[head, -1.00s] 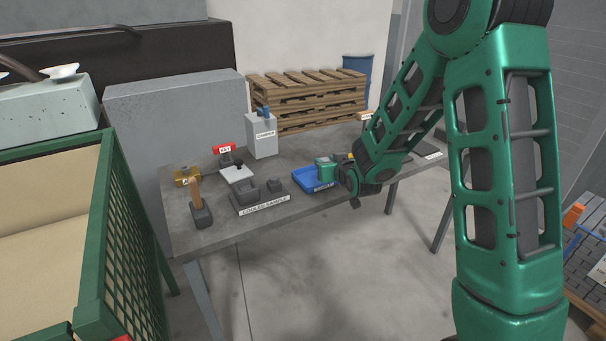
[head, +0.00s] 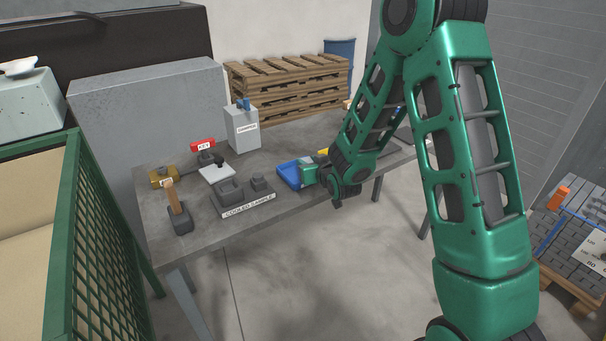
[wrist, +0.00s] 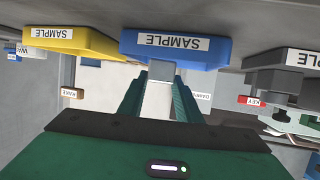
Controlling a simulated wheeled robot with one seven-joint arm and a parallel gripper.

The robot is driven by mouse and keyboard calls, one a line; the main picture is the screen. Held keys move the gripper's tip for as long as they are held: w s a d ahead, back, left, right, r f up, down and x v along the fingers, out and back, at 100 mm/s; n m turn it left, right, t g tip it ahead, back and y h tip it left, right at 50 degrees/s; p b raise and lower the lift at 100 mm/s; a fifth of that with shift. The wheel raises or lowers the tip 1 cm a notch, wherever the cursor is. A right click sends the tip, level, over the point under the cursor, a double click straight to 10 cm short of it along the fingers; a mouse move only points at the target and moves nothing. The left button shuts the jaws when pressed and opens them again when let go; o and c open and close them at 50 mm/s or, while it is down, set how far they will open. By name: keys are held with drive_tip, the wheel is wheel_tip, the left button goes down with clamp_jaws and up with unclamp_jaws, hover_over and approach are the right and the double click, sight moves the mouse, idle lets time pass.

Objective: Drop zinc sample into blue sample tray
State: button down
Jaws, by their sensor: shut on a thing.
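The blue sample tray (head: 283,177) lies on the grey table, right of the cooled sample stand (head: 248,210). In the wrist view, which is upside down, the tray (wrist: 205,55) with its SAMPLE label is just beyond my fingertips. My gripper (head: 303,172) is at the tray's right side in the head view, low over the table. In the wrist view my gripper (wrist: 162,78) is shut on a small grey block, the zinc sample (wrist: 161,70), which overlaps the tray's near wall in the picture. The head view hides the sample; contact with the tray cannot be told.
A yellow tray (wrist: 70,40) sits beside the blue one. Pallets (head: 290,85) are behind. A green mesh crate (head: 85,235) is at left.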

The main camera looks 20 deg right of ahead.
drive_tip(key=shift+f, duration=0.25)
drive_tip(key=c, duration=1.2)
unclamp_jaws()
drive_tip(key=shift+s, duration=0.1)
